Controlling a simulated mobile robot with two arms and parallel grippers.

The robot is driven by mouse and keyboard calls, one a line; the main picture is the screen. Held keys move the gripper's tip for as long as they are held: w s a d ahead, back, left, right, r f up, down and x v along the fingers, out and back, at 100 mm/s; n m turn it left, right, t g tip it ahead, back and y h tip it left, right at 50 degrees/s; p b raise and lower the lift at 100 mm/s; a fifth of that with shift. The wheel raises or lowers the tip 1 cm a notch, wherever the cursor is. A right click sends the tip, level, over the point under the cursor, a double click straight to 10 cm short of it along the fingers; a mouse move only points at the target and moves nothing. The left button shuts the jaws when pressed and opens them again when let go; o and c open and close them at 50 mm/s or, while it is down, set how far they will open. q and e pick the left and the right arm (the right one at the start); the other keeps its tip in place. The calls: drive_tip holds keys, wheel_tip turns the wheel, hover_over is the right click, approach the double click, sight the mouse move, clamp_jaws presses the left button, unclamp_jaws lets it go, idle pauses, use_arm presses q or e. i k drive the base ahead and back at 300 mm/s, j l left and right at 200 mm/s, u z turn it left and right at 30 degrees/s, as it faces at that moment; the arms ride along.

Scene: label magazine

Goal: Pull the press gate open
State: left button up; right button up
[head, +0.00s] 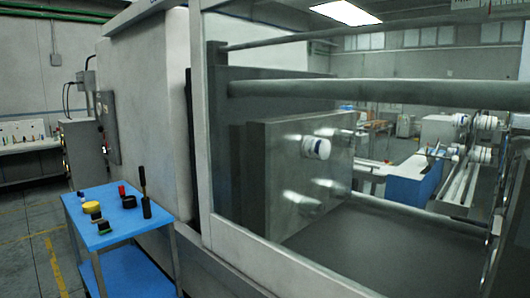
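The press gate (205,130) is a large light-grey frame with a clear pane, filling the middle and right of the head view. Its lower rail (280,268) runs down to the right. The pane stands in front of the press's grey mould block (275,170), so the gate covers this part of the press. A dark upright part (497,215) shows near the right edge; I cannot tell whether it is a handle. Neither of my grippers is in view.
A blue cart (117,222) with several small items on top stands left of the press. Horizontal bars (375,90) cross behind the pane. White cylinders on rails (480,155) show at the right. Open floor (30,250) lies at the far left.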

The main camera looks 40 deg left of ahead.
sight(285, 274)
drive_tip(key=u, duration=0.9)
